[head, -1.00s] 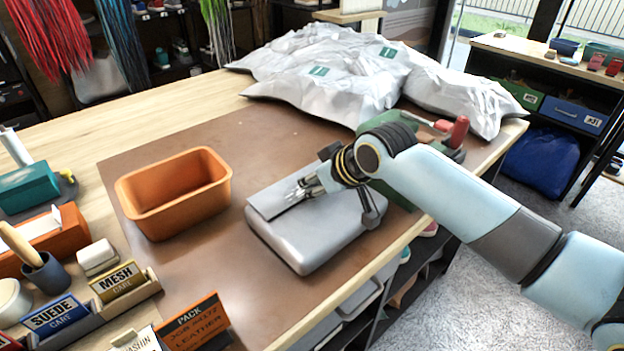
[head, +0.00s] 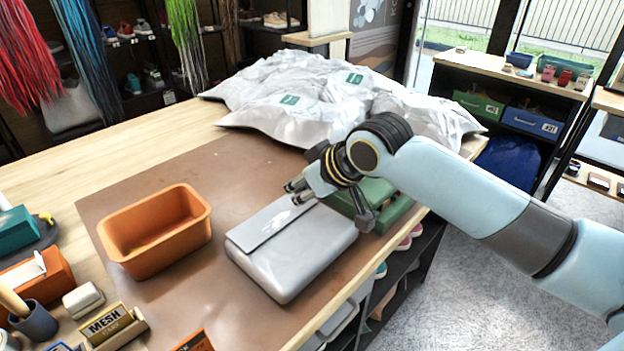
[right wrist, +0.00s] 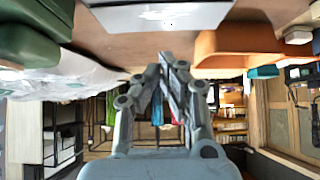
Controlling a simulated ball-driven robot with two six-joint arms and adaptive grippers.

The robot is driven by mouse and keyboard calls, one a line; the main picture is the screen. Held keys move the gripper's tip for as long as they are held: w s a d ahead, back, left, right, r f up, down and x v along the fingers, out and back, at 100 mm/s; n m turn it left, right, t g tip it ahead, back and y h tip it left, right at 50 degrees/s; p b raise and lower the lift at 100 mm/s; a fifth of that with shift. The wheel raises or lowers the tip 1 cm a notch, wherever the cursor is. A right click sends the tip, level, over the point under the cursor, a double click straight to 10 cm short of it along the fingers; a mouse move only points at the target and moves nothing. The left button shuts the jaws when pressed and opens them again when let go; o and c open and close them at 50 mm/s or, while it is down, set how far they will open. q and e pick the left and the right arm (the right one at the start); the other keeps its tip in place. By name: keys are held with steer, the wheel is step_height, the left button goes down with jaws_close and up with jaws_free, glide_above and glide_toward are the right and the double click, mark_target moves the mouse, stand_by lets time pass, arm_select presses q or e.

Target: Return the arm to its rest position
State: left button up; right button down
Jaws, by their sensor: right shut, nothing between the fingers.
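My right arm comes in from the right in the head view. Its gripper (head: 294,187) is shut and empty, above the far edge of a closed grey case (head: 295,262) on the brown mat (head: 190,310). In the right wrist view the gripper's fingers (right wrist: 172,62) are together with nothing between them, and the grey case (right wrist: 160,16) shows at the top. My left gripper is not in view.
An orange bin (head: 155,250) stands left of the case. White plastic bags (head: 300,95) lie at the back. A green object (head: 385,205) is partly hidden behind my right gripper. Care boxes (head: 108,325) stand at the front left.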

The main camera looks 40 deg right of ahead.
steer(key=v, duration=0.4)
steer(key=shift+s+r, duration=0.1)
steer(key=shift+s, duration=0.1)
